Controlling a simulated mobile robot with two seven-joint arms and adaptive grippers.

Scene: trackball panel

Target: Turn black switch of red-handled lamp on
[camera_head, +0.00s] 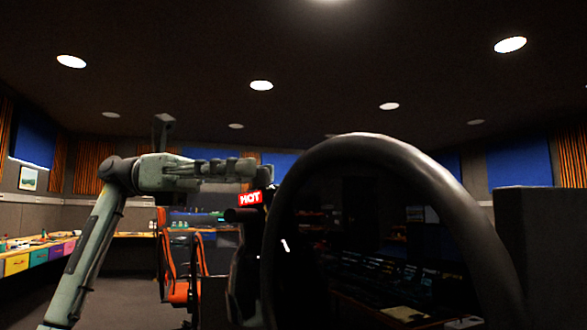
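A large dark round ring (400,150), close to the camera, fills the middle right; it may be part of a lamp, but I cannot tell. Left of it is a dark body with a red label (250,198) reading HOT in white and a short black cylinder (242,215) below the label. I make out no red handle and cannot pick out the black switch. My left gripper (250,169) is level, pointing right, just above the HOT label in the picture; contact cannot be judged. Its finger opening is too small and dark to read. My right gripper is not in view.
An orange chair (180,268) stands behind my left arm. A desk with coloured drawers (38,257) runs along the left wall. A dark console with lit panels (385,270) shows through the ring. A dark panel (540,255) blocks the far right. Grey floor is clear lower left.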

